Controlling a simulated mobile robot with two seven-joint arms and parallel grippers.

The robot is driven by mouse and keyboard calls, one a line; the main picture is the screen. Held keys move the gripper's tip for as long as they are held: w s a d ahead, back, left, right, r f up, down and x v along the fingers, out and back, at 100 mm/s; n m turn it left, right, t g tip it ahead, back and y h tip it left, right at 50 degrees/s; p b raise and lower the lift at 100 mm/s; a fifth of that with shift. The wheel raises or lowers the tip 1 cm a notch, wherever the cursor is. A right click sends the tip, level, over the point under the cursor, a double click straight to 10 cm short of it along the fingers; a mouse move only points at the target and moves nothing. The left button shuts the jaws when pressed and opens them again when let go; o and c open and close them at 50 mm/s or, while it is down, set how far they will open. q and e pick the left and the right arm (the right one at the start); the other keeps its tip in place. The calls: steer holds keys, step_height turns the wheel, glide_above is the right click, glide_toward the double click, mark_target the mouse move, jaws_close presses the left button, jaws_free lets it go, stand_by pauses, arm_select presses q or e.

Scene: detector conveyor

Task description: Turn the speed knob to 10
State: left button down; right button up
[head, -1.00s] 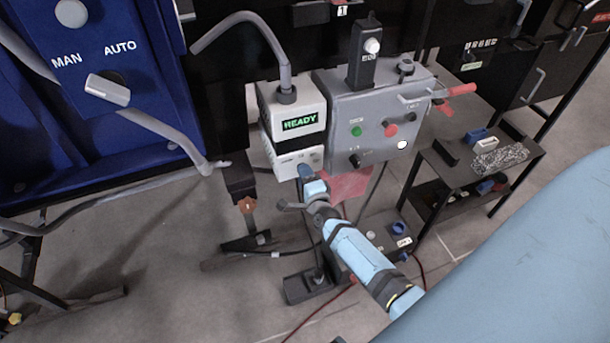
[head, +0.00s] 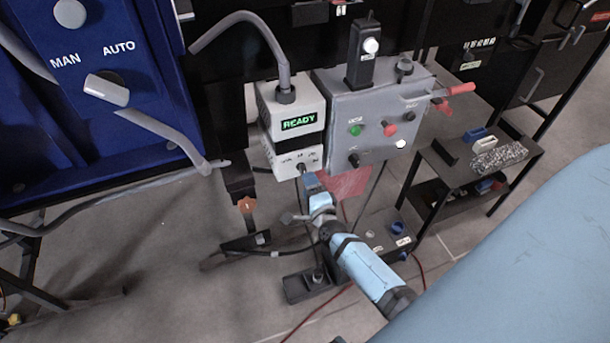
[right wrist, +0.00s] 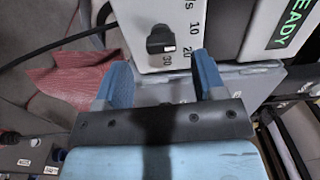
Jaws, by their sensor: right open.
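The white control box (head: 291,108) has a green READY display (head: 299,121) and a lower front panel with small markings. A small pale mark shows on the knob near the 20 and 30 side; the exact setting is unclear. My right gripper (right wrist: 161,60) is open, its two blue fingers apart with the knob just beyond the gap. In the head view the right gripper (head: 311,182) is just below the box, apart from it and holding nothing.
A grey control box (head: 375,113) with green and red buttons adjoins on the right. A pinkish-red cloth-like sheet (head: 346,184) hangs below it. A blue panel (head: 150,70) fills the left. Cables and a floor pedal box (head: 300,287) lie below.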

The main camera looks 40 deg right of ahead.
steer(key=v, duration=0.9)
steer(key=shift+s, duration=0.25)
steer(key=shift+a, duration=0.1)
